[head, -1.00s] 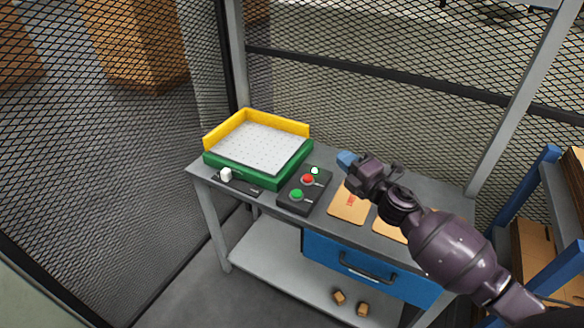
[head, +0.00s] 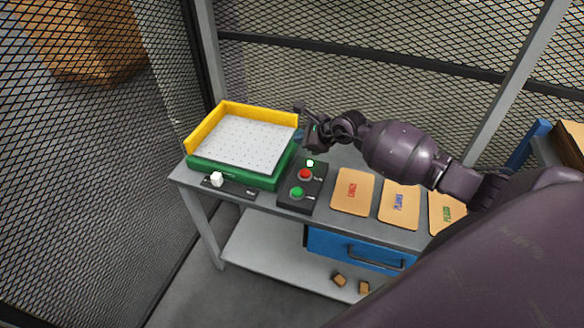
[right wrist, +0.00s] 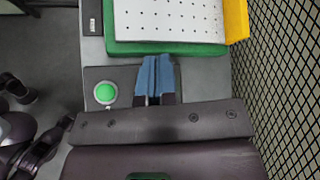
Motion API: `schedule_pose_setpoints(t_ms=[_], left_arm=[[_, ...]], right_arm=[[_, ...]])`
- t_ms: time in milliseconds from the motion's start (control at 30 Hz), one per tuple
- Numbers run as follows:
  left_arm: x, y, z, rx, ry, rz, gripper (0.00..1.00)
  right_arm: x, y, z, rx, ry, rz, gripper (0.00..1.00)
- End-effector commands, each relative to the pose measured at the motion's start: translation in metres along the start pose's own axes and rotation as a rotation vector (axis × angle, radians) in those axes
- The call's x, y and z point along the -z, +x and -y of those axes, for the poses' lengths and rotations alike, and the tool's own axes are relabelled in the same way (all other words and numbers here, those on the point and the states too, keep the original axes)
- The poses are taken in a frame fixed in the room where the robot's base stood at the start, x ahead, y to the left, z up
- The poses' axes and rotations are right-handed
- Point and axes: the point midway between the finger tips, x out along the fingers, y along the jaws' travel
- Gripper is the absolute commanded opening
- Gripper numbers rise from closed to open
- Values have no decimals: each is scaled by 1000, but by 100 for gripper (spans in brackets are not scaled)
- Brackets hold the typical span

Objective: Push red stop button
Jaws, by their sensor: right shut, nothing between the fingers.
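The red stop button (head: 305,174) sits on a dark control box (head: 288,203) on the bench, behind the green button (head: 297,193) in the head view. My right gripper (head: 299,136) is above the far end of the box, beside the tray's right corner, apart from the red button. In the right wrist view its blue fingers (right wrist: 155,75) are shut and empty over the box. The green button (right wrist: 106,93) shows left of them there; the red button is hidden. My left gripper is not in view.
A green and yellow tray (head: 236,178) with a perforated white plate stands left of the box. A slider with a white knob (head: 217,179) lies in front of it. Labelled cards, one marked LONGS (head: 352,191), lie to the right. Mesh fencing (head: 400,75) stands behind the bench.

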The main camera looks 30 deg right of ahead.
Motion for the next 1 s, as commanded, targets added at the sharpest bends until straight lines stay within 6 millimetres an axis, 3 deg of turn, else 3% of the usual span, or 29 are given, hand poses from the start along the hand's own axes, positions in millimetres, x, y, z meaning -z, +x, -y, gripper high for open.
schedule_pose_setpoints(t_ms=[100, 267, 733, 1000], left_arm=[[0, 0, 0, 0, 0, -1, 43], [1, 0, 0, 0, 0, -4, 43], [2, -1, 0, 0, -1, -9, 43], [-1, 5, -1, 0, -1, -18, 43]], right_arm=[[18, 0, 0, -11, -138, -96, 0], [25, -1, -3, -40, -228, -140, 0], [25, 0, -4, -40, -239, -135, 0], [36, 9, -10, -40, -239, -135, 0]])
